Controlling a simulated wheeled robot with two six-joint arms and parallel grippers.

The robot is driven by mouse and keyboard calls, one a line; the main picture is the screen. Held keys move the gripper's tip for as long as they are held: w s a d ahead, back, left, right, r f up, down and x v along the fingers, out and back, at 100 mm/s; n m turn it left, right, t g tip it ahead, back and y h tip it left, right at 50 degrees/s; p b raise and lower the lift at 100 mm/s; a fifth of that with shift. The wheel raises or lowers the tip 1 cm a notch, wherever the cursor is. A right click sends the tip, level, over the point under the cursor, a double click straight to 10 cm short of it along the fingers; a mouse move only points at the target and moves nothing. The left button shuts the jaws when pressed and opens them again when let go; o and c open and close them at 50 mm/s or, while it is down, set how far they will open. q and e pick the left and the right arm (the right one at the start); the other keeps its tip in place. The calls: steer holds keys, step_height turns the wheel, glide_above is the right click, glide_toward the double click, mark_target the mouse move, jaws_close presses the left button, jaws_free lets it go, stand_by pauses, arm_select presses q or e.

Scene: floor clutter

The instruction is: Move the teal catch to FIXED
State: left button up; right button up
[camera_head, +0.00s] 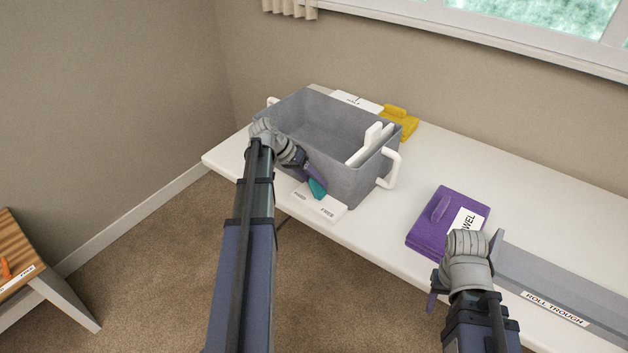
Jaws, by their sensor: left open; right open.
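The teal catch (317,189) shows at the front of the grey bin on the white table. It sits just above a white plate (322,208) lettered at two spots; the right one appears to read FREE, and the left one is too small to read surely. My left gripper (316,178) reaches down at the bin's front with its purple-edged fingers open at the catch. I cannot tell whether they touch it, and they hide part of it. My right gripper (434,298) is open and empty, low at the table's front edge.
The grey bin (352,187) has white handles and a white piece at its right end. A yellow item (400,122) lies behind it. A purple folded towel (425,236) and a grey roll trough (560,285) lie to the right. A wooden stool (25,262) stands at left.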

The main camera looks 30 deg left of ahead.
arm_select(q)
steer(key=p+v, duration=0.6)
steer(key=v, duration=0.1)
steer(key=shift+a+r, duration=0.2)
steer(key=shift+r, duration=0.1)
steer(key=shift+s, duration=0.1)
stand_by(0.4)
